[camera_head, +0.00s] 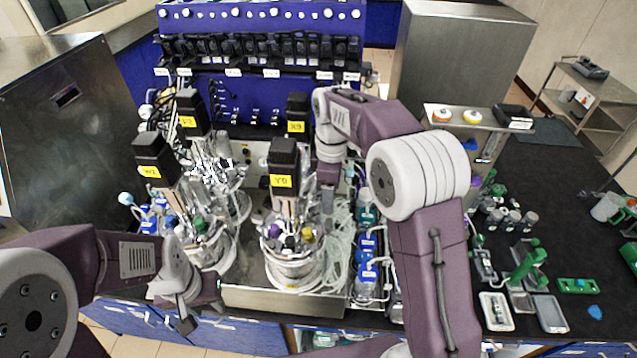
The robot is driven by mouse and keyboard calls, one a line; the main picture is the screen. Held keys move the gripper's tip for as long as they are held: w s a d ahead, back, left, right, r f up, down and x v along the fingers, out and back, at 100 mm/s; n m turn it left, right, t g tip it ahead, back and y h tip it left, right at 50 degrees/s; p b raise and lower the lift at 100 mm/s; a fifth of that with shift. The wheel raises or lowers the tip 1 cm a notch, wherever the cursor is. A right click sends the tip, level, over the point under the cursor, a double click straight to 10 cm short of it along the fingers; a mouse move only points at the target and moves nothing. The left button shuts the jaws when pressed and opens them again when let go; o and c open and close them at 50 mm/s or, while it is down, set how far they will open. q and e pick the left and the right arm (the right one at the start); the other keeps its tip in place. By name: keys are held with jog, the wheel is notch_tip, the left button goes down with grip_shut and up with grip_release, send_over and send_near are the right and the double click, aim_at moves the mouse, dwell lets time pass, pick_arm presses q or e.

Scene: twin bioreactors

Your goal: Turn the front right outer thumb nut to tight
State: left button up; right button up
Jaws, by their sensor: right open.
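The front right vessel (291,268) is a glass jar with a crowded head plate, under a black motor (283,157) with a yellow label. Purple, white and yellow-green caps stand on its head plate. The front right outer thumb nut is too small or too covered to make out. My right gripper (328,203) points down just right of the black motor, above the right side of the head plate. It is open; I cannot tell whether it touches anything. My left gripper (190,318) is low at the front left, in front of the front left vessel (207,247). I cannot tell its jaw state.
Two more motors stand behind, at back left (192,112) and back right (297,115). Looped clear tubing (341,245) and blue-capped bottles (366,262) crowd the right side. The black bench (560,200) at right holds green tools and trays.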

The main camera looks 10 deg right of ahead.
aim_at(329, 223)
jog(key=f+p, duration=0.1)
jog(key=f, duration=0.1)
jog(key=f+p, duration=0.1)
jog(key=f, duration=0.2)
jog(key=f+p, duration=0.1)
jog(key=f, duration=0.1)
jog(key=shift+s+f, duration=0.2)
jog(key=shift+s, duration=0.15)
jog(key=shift+s+a+f, duration=0.1)
jog(key=shift+s+f, duration=0.05)
jog(key=shift+f, duration=0.2)
jog(key=shift+s, duration=0.3)
jog(key=shift+w+f, duration=0.15)
jog(key=shift+w, duration=0.05)
jog(key=c, duration=0.9)
pick_arm(q)
jog(key=r, duration=0.2)
jog(key=s+r, duration=0.1)
jog(key=r, duration=0.1)
jog(key=shift+r, duration=0.15)
pick_arm(e)
grip_shut()
